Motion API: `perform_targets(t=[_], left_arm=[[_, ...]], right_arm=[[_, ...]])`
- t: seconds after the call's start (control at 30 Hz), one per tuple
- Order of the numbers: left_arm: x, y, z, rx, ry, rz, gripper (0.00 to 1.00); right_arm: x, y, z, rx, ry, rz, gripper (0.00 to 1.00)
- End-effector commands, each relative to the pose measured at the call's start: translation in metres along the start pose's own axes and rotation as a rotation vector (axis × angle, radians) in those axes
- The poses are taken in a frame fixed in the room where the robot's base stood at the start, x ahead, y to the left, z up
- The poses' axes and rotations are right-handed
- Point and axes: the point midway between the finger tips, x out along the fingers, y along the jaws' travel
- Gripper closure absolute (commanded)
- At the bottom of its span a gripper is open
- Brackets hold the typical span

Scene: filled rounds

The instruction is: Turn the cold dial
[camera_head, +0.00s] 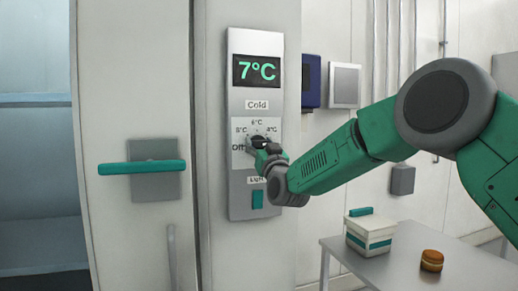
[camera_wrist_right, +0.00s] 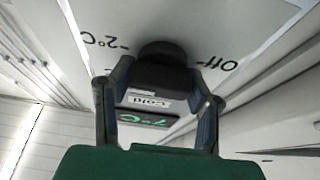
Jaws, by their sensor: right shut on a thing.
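The cold dial (camera_head: 258,141) is a dark round knob on a grey wall panel (camera_head: 241,205), below the "Cold" label (camera_head: 257,105). My right gripper (camera_head: 264,149) is at the dial and covers part of it and its scale. In the right wrist view the black dial (camera_wrist_right: 162,54) sits between the two fingers of my right gripper (camera_wrist_right: 163,75), which is shut on it. The marks "Off" and "2°C" show on either side of it there. The display (camera_head: 257,71) above reads 7°C. My left gripper is not in view.
A teal light switch (camera_head: 258,199) is low on the panel. A door with a teal handle (camera_head: 141,167) is to the left. At the lower right, a table (camera_head: 408,251) bears a white and teal box (camera_head: 370,238) and a brown round item (camera_head: 432,261).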

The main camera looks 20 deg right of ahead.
Motion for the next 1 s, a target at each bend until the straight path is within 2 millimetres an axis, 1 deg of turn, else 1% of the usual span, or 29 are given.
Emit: perform_targets(t=[0.03, 0.2, 0.4, 0.9, 0.93, 0.97, 1.0], left_arm=[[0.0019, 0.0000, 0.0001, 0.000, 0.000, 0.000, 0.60], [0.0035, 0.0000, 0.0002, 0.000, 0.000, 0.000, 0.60], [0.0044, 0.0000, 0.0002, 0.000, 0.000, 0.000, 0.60], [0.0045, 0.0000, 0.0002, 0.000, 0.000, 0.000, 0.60], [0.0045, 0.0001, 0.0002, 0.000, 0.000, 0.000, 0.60], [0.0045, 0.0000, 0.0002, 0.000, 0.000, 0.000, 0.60], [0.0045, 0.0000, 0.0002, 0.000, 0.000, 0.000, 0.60]], right_arm=[[-0.0040, -0.0019, 0.0111, 0.028, -0.021, 0.008, 0.85], [-0.0038, -0.0016, 0.0107, 0.102, -0.021, 0.040, 0.85], [-0.0036, -0.0018, 0.0104, 0.151, -0.021, 0.060, 0.85], [-0.0034, -0.0015, 0.0104, 0.165, -0.021, 0.067, 0.85], [-0.0034, -0.0015, 0.0103, 0.165, -0.021, 0.067, 0.49], [-0.0034, -0.0015, 0.0102, 0.165, -0.021, 0.067, 0.38], [-0.0033, -0.0014, 0.0096, 0.165, -0.019, 0.067, 0.34]])
